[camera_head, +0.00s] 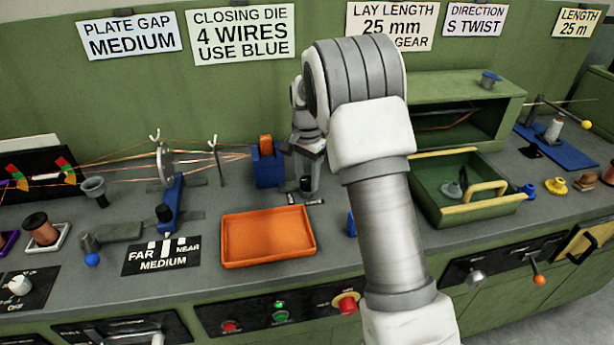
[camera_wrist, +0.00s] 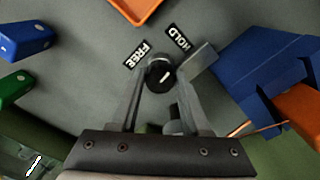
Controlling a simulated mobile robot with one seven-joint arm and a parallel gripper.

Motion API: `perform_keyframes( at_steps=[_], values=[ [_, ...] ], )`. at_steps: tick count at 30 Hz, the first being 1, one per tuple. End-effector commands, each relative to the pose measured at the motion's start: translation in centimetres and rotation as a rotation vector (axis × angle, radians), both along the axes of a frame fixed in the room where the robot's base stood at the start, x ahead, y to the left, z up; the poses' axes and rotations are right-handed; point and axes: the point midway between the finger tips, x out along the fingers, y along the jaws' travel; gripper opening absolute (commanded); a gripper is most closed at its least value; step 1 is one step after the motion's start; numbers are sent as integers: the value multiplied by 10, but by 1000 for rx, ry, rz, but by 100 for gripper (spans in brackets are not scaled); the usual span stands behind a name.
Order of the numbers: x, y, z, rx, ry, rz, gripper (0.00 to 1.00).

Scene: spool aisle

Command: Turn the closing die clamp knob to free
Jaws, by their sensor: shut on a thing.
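The closing die clamp knob (camera_wrist: 160,76) is small, round and black with a white pointer line. In the wrist view it sits between my fingers, and its line slants up and to the right, more toward the HOLD label (camera_wrist: 178,38) than the FREE label (camera_wrist: 142,54). My gripper (camera_wrist: 172,72) is shut on the knob. In the head view my gripper (camera_head: 307,180) reaches down to the bench beside the blue die block (camera_head: 268,169), with the dark knob (camera_head: 306,185) partly hidden by the fingers.
The blue block with its orange top (camera_head: 265,143) stands close left of my gripper, with copper wires running into it. An orange tray (camera_head: 268,262) lies in front. A green bin with a yellow handle (camera_head: 472,217) stands to the right.

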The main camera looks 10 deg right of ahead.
Motion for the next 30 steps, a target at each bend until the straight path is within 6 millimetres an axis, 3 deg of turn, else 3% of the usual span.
perform_keyframes(
  at_steps=[30],
  values=[
    [0,-1,2,0,-1,930,0]
  ],
)
